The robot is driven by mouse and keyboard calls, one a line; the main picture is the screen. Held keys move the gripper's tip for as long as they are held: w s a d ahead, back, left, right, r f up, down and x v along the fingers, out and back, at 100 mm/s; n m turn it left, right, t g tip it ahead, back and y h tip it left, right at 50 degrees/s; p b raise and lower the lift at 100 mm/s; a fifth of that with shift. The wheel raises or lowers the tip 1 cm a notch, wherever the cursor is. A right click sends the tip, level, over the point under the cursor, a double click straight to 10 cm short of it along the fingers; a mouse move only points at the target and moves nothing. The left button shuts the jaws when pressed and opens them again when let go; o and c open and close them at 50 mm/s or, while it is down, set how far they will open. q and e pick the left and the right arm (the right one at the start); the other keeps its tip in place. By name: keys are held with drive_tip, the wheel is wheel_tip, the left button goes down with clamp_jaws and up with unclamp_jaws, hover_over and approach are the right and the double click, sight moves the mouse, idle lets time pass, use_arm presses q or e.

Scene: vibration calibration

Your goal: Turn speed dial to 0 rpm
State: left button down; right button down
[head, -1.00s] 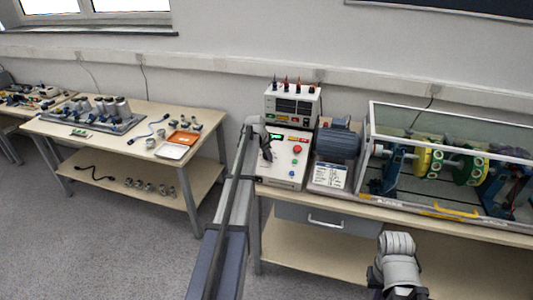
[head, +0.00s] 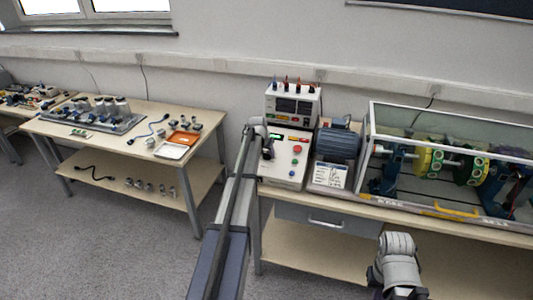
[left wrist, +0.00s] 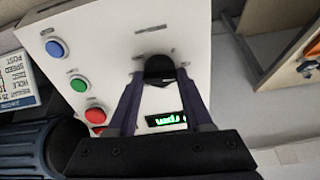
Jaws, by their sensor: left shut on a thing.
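The control box (head: 287,170) stands on the right bench with its sloped front facing me. The speed dial is a black knob (left wrist: 159,69), seen in the left wrist view between the two fingers of my left gripper (left wrist: 158,78). The fingers are shut on its sides. In the head view my left gripper (head: 267,150) is at the upper left of the box's front and hides the dial. The green display (left wrist: 166,119) is lit beside the dial; a finger partly covers it and the number is hard to read. Of my right arm only a link shows; its gripper is out of view.
Blue (left wrist: 55,48), green (left wrist: 78,85) and red (left wrist: 95,116) buttons sit on the panel beside the dial. A metering unit (head: 293,105) stands behind the box. A blue motor (head: 337,143) and a glass-cased rotor rig (head: 450,165) stand to its right.

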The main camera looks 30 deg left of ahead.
use_arm(q)
drive_tip(key=n, duration=0.5)
drive_tip(key=shift+n, duration=2.6)
drive_tip(key=shift+y, duration=0.3)
drive_tip(key=shift+c, duration=1.7)
unclamp_jaws()
drive_tip(key=p+v, duration=0.7)
drive_tip(key=shift+r, duration=0.4)
drive_tip(key=shift+s, duration=0.1)
